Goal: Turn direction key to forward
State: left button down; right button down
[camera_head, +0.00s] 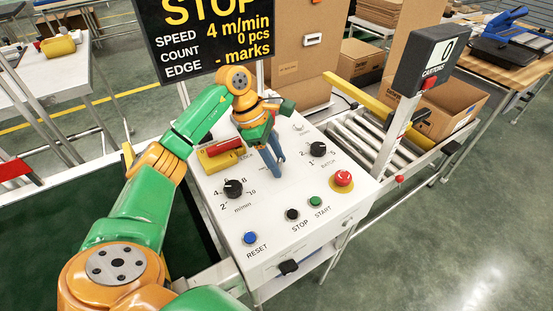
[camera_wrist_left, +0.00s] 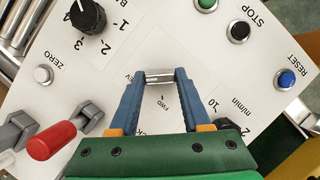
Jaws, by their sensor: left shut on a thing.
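The direction key (camera_wrist_left: 160,76) is a small silver piece between my left fingertips in the left wrist view. A FWD label shows on the white panel just below it, and a partly covered REV label is at its left. My left gripper (camera_wrist_left: 159,78) is shut on the key, with blue fingers on either side of it. In the head view my left gripper (camera_head: 277,166) points down at the middle of the white control panel (camera_head: 270,200), and its fingers hide the key there. I cannot tell the key's exact angle. My right gripper is in neither view.
Close around are a red-handled lever (camera_head: 222,147), a speed knob (camera_head: 233,188), a batch knob (camera_head: 318,149) and a red emergency button (camera_head: 343,178). Reset (camera_head: 250,238), stop (camera_head: 292,214) and start (camera_head: 315,201) buttons line the near edge. A display (camera_head: 205,40) reads STOP.

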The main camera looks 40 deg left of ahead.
pick_arm(q)
jog(key=n+t, duration=0.1)
jog(key=n, duration=0.3)
jog(key=shift+s+y+b, duration=0.15)
jog(key=shift+y+b, duration=0.2)
jog(key=shift+y, duration=0.05)
jog(key=n+t+y, duration=0.1)
jog(key=n, duration=0.3)
jog(key=shift+d+n, duration=0.15)
jog(key=shift+n, duration=0.15)
jog(key=n+y, duration=0.1)
jog(key=n, duration=0.1)
jog(key=n+y+b, duration=0.1)
jog(key=n, duration=0.2)
jog(key=shift+d+t, duration=0.15)
jog(key=shift+t, duration=0.25)
jog(key=shift+d+n+y, duration=0.1)
jog(key=shift+n+y, duration=0.8)
jog(key=shift+n, duration=1.2)
jog(key=shift+g, duration=0.3)
jog(key=shift+c, duration=1.8)
grip_release()
